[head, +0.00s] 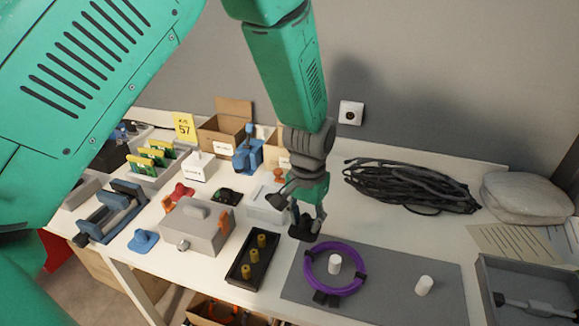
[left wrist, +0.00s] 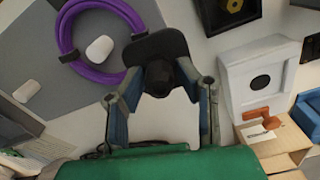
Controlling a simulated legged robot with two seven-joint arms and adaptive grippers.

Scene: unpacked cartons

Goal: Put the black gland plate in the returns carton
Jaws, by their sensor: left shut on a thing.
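My left gripper (head: 306,208) hangs over the middle of the white table. It is shut on a black plate-like piece with a round stub, which I take for the black gland plate (head: 303,230). In the left wrist view, the fingers of the left gripper (left wrist: 162,98) close around the stub, and the flat black plate (left wrist: 158,43) shows beyond them. An open brown carton (head: 222,140) with a white label stands at the back. Another brown carton (head: 283,160) is partly hidden behind the blue vise and my arm. I cannot read which is for returns. My right gripper is not seen.
A purple ring (head: 312,266) and white cylinders lie on the grey mat (head: 400,282) near the plate. A black tray (head: 235,273) and a white box (head: 262,212) stand left of the gripper. A blue vise (head: 247,155) stands before the cartons. Cables (head: 410,185) lie at the back right.

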